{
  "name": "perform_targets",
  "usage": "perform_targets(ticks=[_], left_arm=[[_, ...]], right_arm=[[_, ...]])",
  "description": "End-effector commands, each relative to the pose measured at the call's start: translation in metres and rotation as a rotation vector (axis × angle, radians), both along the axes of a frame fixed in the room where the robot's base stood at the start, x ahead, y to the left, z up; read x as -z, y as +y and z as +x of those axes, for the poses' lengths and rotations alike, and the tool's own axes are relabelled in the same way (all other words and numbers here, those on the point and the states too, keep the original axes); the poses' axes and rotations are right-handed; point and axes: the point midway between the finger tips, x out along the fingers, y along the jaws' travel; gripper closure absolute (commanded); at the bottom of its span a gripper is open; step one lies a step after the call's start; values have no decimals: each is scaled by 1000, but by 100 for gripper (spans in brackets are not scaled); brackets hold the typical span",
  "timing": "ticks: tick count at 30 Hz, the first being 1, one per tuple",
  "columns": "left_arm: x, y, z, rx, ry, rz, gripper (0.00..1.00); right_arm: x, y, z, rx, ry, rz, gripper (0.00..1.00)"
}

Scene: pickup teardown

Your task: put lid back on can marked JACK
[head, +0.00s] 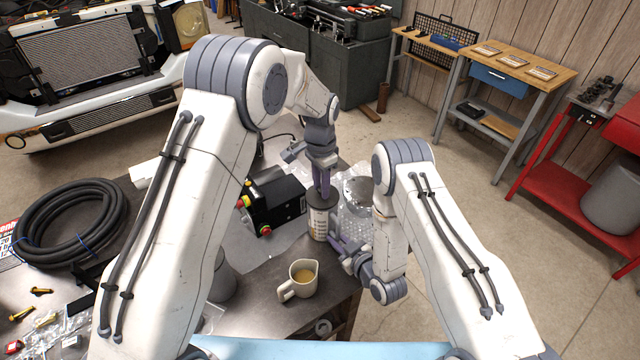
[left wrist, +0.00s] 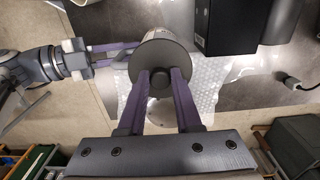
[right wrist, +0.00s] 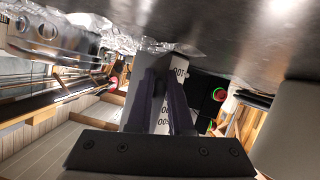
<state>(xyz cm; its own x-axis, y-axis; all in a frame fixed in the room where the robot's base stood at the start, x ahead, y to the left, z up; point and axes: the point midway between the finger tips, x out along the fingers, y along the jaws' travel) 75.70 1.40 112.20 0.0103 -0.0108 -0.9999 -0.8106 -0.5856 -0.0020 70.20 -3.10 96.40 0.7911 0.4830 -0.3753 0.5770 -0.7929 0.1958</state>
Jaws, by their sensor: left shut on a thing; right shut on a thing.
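The can (head: 318,224) is pale with dark printed marks and stands upright near the bench's right edge. Its label shows partly in the right wrist view (right wrist: 179,74), but I cannot read JACK on it. The dark round lid (head: 319,200) is at the can's mouth; whether it is fully seated I cannot tell. My left gripper (head: 322,188) comes from above and is shut on the lid's knob (left wrist: 160,79). In the left wrist view the lid (left wrist: 150,56) hides most of the can.
A cream jug (head: 301,279) with tan liquid stands in front of the can. A black box with coloured buttons (head: 275,205) is to the left. Crumpled clear wrap (head: 355,222) lies behind and right. A coiled black hose (head: 70,222) is at far left.

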Motion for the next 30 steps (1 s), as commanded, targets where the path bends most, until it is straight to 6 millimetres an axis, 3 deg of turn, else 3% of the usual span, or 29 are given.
perform_targets(ticks=[9, 10, 12, 13, 23, 30], left_arm=[[7, 0, 0, 0, 0, 0, 100], [7, 0, 0, 0, 0, 0, 63], [7, 0, 0, 0, 0, 0, 37], [7, 0, 0, 0, 0, 0, 32], [4, 0, 0, 0, -1, 0, 32], [-31, 0, 0, 0, -7, -3, 32]], right_arm=[[0, 0, 0, 1, 0, -2, 100], [0, 0, 0, 1, 0, -2, 100], [0, 0, 0, 2, 0, -2, 100], [0, 0, 0, 2, 0, -2, 100], [0, 0, 0, 1, -1, -1, 100], [0, -1, 0, 2, 0, -2, 100]])
